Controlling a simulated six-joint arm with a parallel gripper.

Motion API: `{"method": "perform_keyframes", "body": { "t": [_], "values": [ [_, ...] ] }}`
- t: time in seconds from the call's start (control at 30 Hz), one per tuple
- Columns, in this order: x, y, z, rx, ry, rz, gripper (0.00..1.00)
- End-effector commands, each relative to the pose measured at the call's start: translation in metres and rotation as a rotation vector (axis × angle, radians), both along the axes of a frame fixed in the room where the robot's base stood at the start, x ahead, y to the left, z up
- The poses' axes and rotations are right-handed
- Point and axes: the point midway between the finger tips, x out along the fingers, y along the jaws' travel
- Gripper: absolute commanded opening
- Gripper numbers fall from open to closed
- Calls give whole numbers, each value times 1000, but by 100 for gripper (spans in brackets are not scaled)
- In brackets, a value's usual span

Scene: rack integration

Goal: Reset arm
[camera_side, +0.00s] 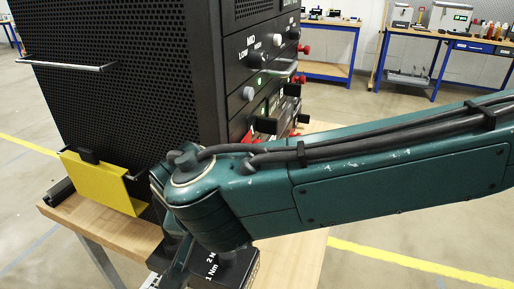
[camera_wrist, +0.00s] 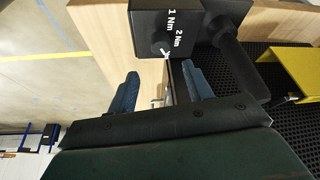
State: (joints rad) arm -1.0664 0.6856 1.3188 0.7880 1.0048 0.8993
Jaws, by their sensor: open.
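My gripper (camera_wrist: 162,75) shows in the wrist view as two blue fingers standing apart, with a gap between them. A black box marked "1 Nm" and "2 Nm" (camera_wrist: 150,35) with a round knob lies just beyond the fingertips. A thin metal piece shows between the fingers; I cannot tell what it belongs to. In the side view, my gripper (camera_side: 175,262) is low at the table's front edge, beside the same black box (camera_side: 235,268), and is partly cut off by the frame. My teal arm comes in from the right and hides part of the table.
A tall black perforated rack (camera_side: 120,90) with knobs and red parts on its front stands on a wooden table (camera_side: 75,210). A yellow bracket (camera_side: 105,182) is at its lower side, also in the wrist view (camera_wrist: 298,70). Blue-framed workbenches (camera_side: 450,40) stand behind.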

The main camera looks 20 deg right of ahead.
Motion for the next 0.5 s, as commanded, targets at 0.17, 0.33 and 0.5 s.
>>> {"method": "perform_keyframes", "body": {
  "t": [0.17,0.33,0.5],
  "values": [
    [12,-25,19,9,7,17,51],
    [25,-69,47,19,19,53,51],
    [31,-121,75,30,30,101,51]
  ]
}}
